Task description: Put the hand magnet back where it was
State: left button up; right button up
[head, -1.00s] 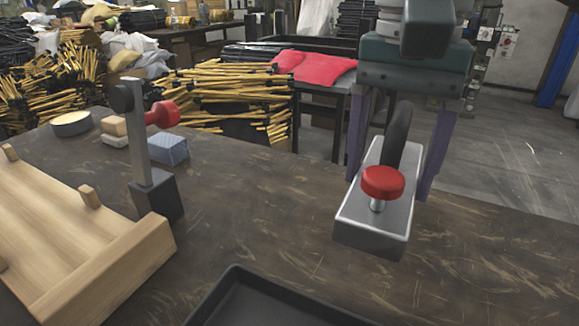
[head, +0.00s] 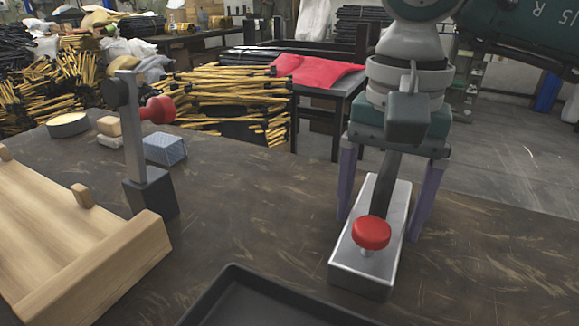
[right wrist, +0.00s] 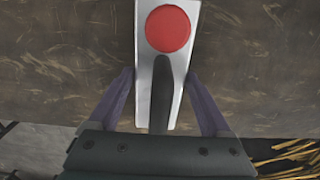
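The hand magnet is a silver block (head: 345,262) with a dark arched handle and a red knob (head: 371,232) on top. My right gripper (head: 380,225) comes down over it from the far side, with one purple finger along each long side. In the right wrist view, the fingertips (right wrist: 160,72) lie against the block's edges (right wrist: 144,75), and the handle runs between them. I cannot tell whether the block's underside touches the table. My left gripper is not in view.
A black tray (head: 232,275) lies at the front edge of the view. A wooden board (head: 85,265) is at left, beside a grey upright post with a red knob (head: 135,140). A blue block (head: 165,149) sits behind it. The table right of the magnet (head: 500,250) is clear.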

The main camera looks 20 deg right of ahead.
jog(key=shift+o, duration=1.1)
jog(key=shift+r, duration=0.15)
notch_tip(320, 180, up, 11)
jog(key=p, duration=0.2)
jog(key=shift+p, duration=0.4)
jog(key=shift+r, duration=0.55)
